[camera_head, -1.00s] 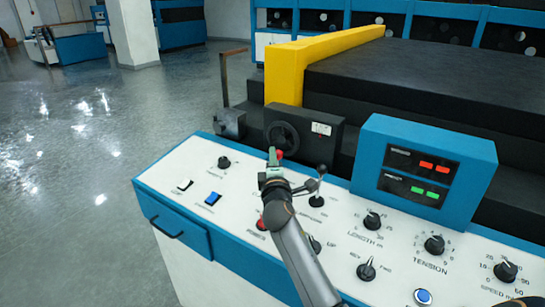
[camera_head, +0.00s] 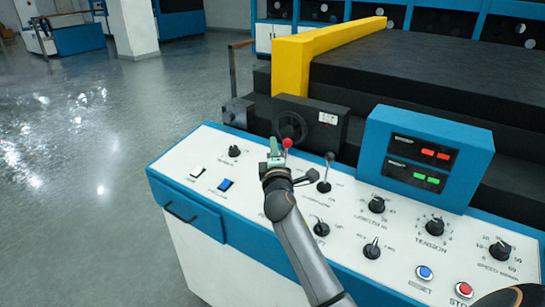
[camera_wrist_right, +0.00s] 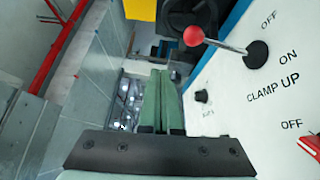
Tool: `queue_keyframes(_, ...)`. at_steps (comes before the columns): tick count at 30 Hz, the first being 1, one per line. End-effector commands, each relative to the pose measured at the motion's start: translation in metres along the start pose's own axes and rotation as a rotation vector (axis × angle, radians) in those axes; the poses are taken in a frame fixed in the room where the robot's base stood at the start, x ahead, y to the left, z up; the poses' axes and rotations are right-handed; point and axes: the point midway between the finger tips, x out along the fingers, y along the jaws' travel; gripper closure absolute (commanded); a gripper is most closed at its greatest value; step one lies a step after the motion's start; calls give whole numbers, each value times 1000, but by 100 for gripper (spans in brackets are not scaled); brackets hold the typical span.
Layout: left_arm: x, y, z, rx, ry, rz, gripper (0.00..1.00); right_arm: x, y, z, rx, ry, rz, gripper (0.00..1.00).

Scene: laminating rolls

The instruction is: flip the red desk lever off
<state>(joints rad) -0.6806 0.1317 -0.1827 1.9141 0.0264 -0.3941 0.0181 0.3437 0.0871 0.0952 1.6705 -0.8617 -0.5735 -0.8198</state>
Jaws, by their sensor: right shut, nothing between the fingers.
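The red-knobbed lever (camera_head: 287,143) stands at the back edge of the white control panel; my right gripper hides its lower part in the head view. In the right wrist view its red ball (camera_wrist_right: 194,36) and metal rod lean left from a black base, near the printed words OFF, ON and CLAMP UP. My right gripper (camera_head: 274,148) is shut and empty, just left of the red ball in the head view. Its green fingers (camera_wrist_right: 158,85) lie together in the wrist view, below and left of the ball, with a visible gap. My left gripper is not in view.
A black-knobbed lever (camera_head: 329,157) stands just right of the gripper. A black handwheel box (camera_head: 325,122) is behind, and a blue display box (camera_head: 425,150) is to the right. Several dials and a blue switch (camera_head: 225,184) are on the panel. Open floor lies left.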

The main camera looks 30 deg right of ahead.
Motion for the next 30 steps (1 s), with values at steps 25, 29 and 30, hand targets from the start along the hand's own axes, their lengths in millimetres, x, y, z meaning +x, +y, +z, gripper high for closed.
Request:
queue_keyframes(25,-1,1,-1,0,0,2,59,-82,28,3,0,1,-2,100)
queue_keyframes(29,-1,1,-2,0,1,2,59,-82,28,3,0,1,-2,100)
queue_keyframes(30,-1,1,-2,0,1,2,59,-82,28,3,0,1,-2,100)
